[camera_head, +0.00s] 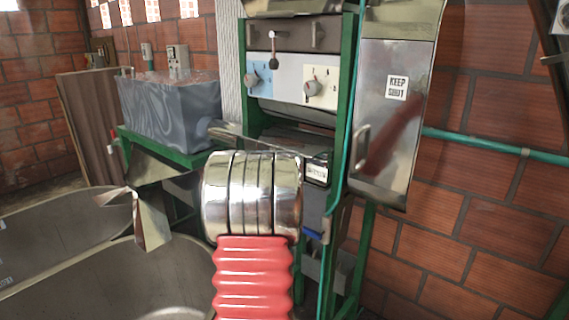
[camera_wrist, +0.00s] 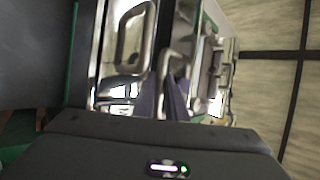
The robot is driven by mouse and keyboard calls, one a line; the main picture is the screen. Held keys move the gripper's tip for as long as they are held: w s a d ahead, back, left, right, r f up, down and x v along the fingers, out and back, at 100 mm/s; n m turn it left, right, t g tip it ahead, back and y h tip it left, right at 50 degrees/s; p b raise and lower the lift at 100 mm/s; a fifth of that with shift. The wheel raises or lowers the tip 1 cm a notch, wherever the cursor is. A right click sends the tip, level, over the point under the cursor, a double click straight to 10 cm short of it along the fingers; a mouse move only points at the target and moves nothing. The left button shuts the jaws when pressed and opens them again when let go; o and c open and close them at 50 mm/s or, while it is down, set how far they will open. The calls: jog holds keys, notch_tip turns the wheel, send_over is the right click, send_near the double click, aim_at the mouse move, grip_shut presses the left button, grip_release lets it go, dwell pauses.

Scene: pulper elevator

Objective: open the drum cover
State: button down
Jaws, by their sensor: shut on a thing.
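In the wrist view, my gripper (camera_wrist: 165,98) has its dark fingers closed around a shiny metal handle (camera_wrist: 164,62). The handle stands beside a bright metal face with a looped shape (camera_wrist: 134,38) on it, either another handle or a reflection. In the head view, my gripper is hidden behind my arm's chrome rings and red bellows. Just beyond the rings is a shiny metal edge (camera_head: 262,140) and a small labelled plate (camera_head: 316,173), its label too small to read. I cannot tell for certain which part is the drum cover or how far it stands open.
A green-framed machine with a dial panel (camera_head: 290,80) stands ahead. A tall metal panel (camera_head: 395,100) marked KEEP SHUT, with its own handle (camera_head: 361,148), is on the right, before a brick wall (camera_head: 490,200). A grey tank (camera_head: 170,105) and large metal basins (camera_head: 120,285) are left.

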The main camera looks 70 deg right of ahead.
jog(key=shift+s+d+r+g, duration=0.1)
jog(key=shift+s+g, duration=0.2)
jog(key=shift+s, duration=0.05)
jog(key=c, duration=2)
grip_release()
jog(key=shift+o, duration=1)
jog(key=shift+w, duration=0.15)
jog(key=v, duration=1.2)
